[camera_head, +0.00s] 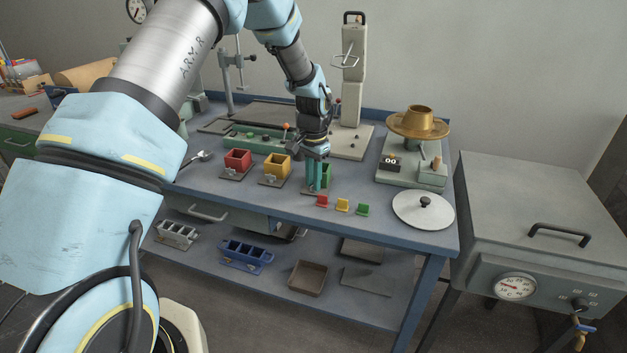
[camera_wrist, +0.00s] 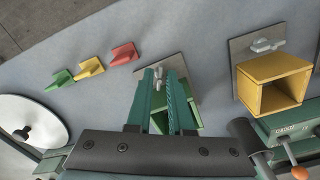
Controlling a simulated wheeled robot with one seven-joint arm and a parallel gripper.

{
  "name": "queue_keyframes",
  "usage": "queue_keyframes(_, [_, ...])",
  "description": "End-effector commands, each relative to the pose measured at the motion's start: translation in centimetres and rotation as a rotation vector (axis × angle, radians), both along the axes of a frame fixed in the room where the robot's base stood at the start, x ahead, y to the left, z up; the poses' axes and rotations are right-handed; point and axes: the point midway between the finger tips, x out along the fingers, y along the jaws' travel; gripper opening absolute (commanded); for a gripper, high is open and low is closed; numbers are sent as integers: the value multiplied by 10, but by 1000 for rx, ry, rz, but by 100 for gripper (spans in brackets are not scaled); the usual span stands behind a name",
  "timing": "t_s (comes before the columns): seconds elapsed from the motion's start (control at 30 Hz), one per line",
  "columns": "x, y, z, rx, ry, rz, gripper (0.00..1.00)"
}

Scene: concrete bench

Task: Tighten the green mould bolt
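The green mould (camera_head: 326,175) is an open-topped box on a grey plate near the bench's front edge, partly hidden by my gripper. In the wrist view the green mould (camera_wrist: 187,117) shows behind and between my fingers, with its grey plate (camera_wrist: 178,64) beyond. Its metal bolt (camera_wrist: 160,76) is mostly hidden at the fingertips. My gripper (camera_head: 314,188) points down just in front of the mould. In the wrist view my gripper (camera_wrist: 161,76) has a narrow gap between its fingertips. I cannot tell whether they touch the bolt.
The yellow mould (camera_head: 277,168) and red mould (camera_head: 237,161) stand to the left.

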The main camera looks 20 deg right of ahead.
Motion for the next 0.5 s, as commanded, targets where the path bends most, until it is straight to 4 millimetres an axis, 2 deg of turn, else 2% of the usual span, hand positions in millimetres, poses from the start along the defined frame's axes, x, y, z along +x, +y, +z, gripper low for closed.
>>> queue_keyframes(0.17, [0,0,8,-1,-2,0,20])
queue_keyframes(0.5, [1,-1,71,-3,-5,0,20])
